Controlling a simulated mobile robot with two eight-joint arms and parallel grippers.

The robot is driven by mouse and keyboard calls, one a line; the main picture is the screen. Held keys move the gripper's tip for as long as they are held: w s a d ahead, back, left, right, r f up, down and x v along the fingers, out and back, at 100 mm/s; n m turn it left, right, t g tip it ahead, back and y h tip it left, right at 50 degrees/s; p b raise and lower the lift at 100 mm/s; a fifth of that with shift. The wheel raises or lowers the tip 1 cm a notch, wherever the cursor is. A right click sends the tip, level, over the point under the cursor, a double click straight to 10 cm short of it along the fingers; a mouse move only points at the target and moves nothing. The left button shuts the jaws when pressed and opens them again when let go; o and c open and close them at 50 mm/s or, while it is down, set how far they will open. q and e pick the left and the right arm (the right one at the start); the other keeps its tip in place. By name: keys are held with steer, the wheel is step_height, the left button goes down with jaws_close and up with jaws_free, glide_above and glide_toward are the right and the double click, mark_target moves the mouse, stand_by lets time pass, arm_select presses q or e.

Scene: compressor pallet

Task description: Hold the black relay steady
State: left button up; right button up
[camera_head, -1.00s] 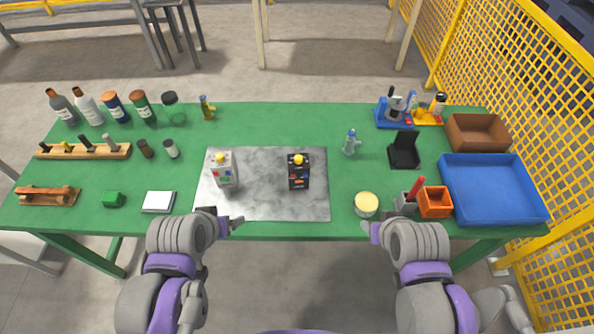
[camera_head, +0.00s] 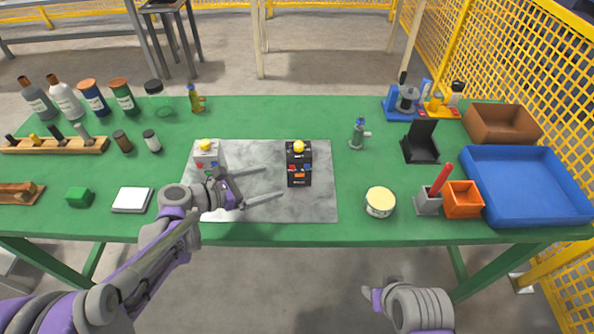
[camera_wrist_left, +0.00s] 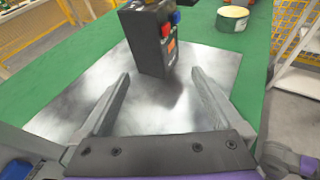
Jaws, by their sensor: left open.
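The black relay (camera_head: 299,165) stands upright on the grey metal plate (camera_head: 320,205), with a yellow knob on top and red, blue and orange marks on its front. My left gripper (camera_head: 264,184) is open, its two fingers pointing right toward the relay, with a gap between the tips and it. In the left wrist view the relay (camera_wrist_left: 152,40) stands ahead of the open fingers (camera_wrist_left: 160,88), not between them. My right gripper (camera_head: 375,298) is at the bottom, in front of the table; its fingers cannot be made out.
A grey relay (camera_head: 206,152) stands behind my left gripper, partly hidden. A cream-topped tin (camera_head: 380,202), an orange box (camera_head: 462,199), a blue tray (camera_head: 575,210) and a black stand (camera_head: 421,142) are to the right. The plate right of the black relay is bare.

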mark_target(295, 172)
arm_select(q)
steer(key=shift+w+d+f+n, duration=0.1)
steer(key=shift+w+f+n, duration=0.15)
steer(key=shift+w+n, duration=0.2)
steer(key=shift+b+x, duration=1.1)
steer(key=shift+x, duration=3.65)
steer(key=shift+d+r, duration=0.1)
steer(key=shift+r, duration=0.05)
jaws_close()
jaws_free()
